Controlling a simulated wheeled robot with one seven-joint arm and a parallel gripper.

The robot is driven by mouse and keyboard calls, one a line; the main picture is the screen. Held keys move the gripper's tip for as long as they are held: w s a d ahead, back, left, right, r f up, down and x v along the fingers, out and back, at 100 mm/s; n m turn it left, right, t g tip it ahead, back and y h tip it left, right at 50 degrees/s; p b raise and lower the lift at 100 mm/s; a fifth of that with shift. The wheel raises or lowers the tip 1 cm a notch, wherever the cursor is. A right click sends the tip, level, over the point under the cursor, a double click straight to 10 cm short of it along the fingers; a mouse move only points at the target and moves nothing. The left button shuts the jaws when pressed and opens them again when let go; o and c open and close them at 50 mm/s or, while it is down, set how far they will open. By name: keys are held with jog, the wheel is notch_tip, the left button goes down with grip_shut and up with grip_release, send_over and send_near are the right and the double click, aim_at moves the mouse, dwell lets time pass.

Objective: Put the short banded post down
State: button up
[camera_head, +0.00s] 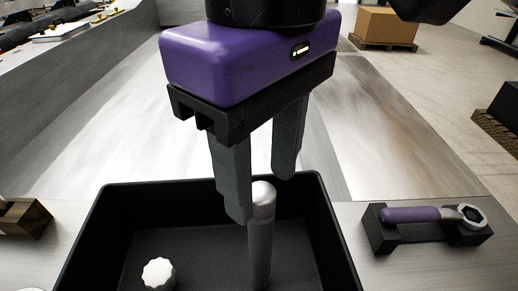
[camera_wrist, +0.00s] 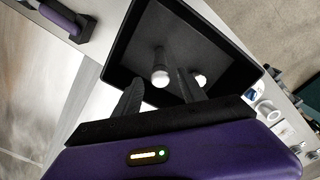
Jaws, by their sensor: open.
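A grey post (camera_head: 261,240) with a pale rounded top stands upright in the black tray (camera_head: 110,225); I take it for the short banded post, though its bands are hard to make out. It also shows in the wrist view (camera_wrist: 160,72). My gripper (camera_head: 262,196), purple with two grey fingers, points down over the tray. The fingers are open, one on each side of the post's top, with a gap visible in the wrist view (camera_wrist: 158,88). The post's foot is cut off by the head view's lower edge.
A white scalloped knob (camera_head: 158,273) is in the tray, left of the post. A purple-handled wrench (camera_head: 420,215) rests on a black holder to the right. A wooden block (camera_head: 22,218) is at left. A cardboard box (camera_head: 387,25) stands far behind.

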notch_tip(320, 180, up, 9)
dwell(0.3)
